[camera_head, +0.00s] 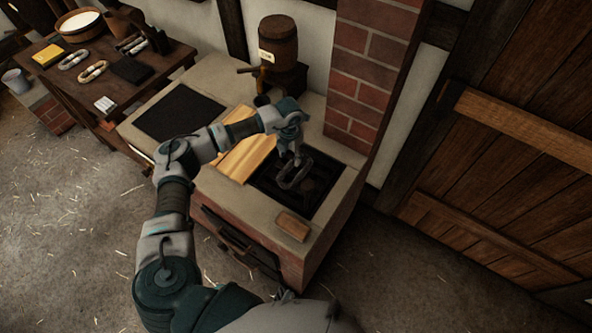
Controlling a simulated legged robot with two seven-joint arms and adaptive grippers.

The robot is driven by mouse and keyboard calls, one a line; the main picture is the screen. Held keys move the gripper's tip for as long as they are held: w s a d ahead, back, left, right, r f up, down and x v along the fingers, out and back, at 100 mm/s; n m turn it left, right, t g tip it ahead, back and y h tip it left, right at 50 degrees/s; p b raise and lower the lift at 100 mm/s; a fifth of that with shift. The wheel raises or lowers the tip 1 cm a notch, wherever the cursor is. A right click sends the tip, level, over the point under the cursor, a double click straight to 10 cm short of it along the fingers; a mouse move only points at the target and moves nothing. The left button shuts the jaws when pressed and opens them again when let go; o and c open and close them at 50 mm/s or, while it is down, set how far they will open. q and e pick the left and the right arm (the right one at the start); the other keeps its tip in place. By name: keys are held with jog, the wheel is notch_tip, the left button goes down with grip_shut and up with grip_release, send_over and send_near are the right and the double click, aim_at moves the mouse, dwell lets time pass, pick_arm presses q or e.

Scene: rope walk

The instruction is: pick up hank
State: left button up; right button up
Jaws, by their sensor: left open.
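A dark grey looped hank (294,178) lies over the black grate (318,200) on the right part of the stone counter. My left gripper (290,158) is open and points down at the hank's far end. Its fingertips overlap that end in the picture; I cannot tell whether they touch it. Two more hanks lie on the wooden table at the upper left, a pale one (73,60) and a tan one (93,71). My right gripper is not in view.
A wooden board (245,158) lies left of the grate, partly behind my arm. A brown block (293,225) sits at the counter's front edge. A barrel (278,40) with a tap stands behind. A brick pillar (372,60) rises close at the right.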

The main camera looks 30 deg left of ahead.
aim_at(289, 165)
pick_arm(q)
jog(key=shift+f, duration=0.7)
jog(key=f, duration=0.1)
jog(key=a+f, duration=0.1)
jog(key=f, duration=0.3)
jog(key=shift+w+a+f, duration=0.25)
jog(key=shift+w+a, duration=0.05)
jog(key=shift+w, duration=0.05)
jog(key=shift+d+r, duration=0.1)
jog(key=shift+d, duration=0.3)
jog(key=shift+c, duration=0.5)
jog(key=shift+d, duration=0.15)
jog(key=c, duration=0.8)
grip_shut()
